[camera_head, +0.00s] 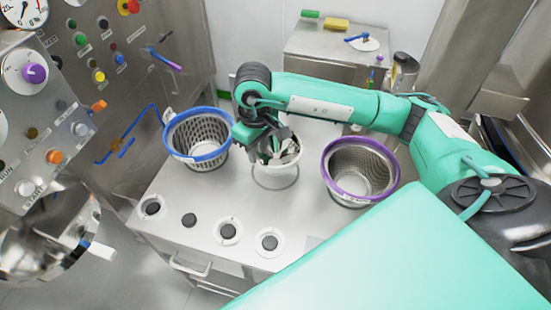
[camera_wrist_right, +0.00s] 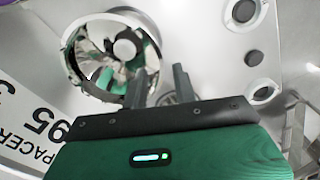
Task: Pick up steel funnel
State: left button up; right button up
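The steel funnel (camera_head: 289,156) is a shiny, mirror-like bowl with a pale rim, standing on the steel worktop between two baskets. In the right wrist view the funnel (camera_wrist_right: 112,52) is seen from above, its inside reflecting green and white. My right gripper (camera_head: 268,148) is over the funnel's near-left side and hides part of it. In the right wrist view the gripper's two fingers (camera_wrist_right: 159,82) stand apart at the funnel's rim, one seeming to overlap the rim and one outside it. I cannot tell whether they touch it. My left gripper is not in view.
A blue-rimmed basket (camera_head: 197,139) stands left of the funnel and a purple-rimmed mesh basket (camera_head: 360,171) right of it. Several round black knobs line the worktop's front (camera_head: 228,231). A control panel (camera_head: 84,75) rises at the left. A printed spacer label (camera_wrist_right: 28,125) lies beside the funnel.

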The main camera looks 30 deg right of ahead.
jog(key=f+p, duration=0.1)
jog(key=f, duration=0.1)
jog(key=f+p, duration=0.1)
jog(key=f, duration=0.1)
jog(key=shift+d, duration=0.2)
jog(key=shift+f, duration=0.4)
grip_shut()
dwell(0.9)
